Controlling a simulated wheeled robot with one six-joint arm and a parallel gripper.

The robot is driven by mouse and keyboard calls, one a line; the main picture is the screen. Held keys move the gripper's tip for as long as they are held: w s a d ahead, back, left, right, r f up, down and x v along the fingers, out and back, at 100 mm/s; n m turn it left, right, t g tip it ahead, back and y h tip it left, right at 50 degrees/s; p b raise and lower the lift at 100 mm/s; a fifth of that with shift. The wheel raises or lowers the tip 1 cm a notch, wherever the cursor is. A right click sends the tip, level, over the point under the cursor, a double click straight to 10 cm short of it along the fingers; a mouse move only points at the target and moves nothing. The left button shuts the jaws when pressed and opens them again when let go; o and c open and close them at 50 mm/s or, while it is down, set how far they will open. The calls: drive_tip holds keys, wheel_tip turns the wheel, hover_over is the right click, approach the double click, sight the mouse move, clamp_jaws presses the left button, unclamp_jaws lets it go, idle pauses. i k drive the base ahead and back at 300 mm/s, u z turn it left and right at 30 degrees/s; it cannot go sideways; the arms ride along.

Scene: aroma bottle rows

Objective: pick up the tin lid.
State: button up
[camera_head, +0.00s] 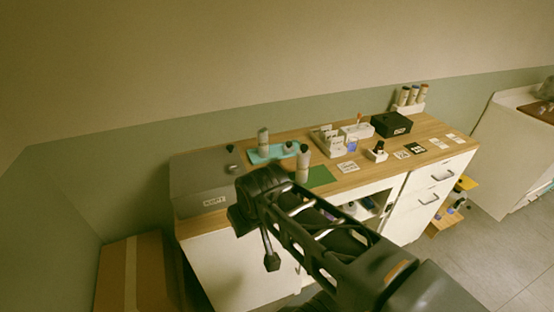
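I cannot make out a tin lid for sure in the head view. My arm reaches up from the lower right, across the front of the counter. A dark end part (272,262) hangs below its bend, in front of the white cabinet. I cannot tell fingers there, or whether they are open or shut. No held object shows. The arm hides part of the counter's front edge.
The wooden counter (345,182) holds bottles on a teal mat (266,155), a green mat (319,177), a white organizer (331,146), a black box (390,125) and several cards. A cardboard box (150,275) stands at the left. Open floor (500,255) is at the right.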

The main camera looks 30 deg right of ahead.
sight(289, 147)
drive_tip(key=u, duration=0.3)
drive_tip(key=k, duration=0.65)
drive_tip(key=z, duration=0.9)
drive_tip(key=i, duration=1.1)
drive_tip(key=z, duration=0.2)
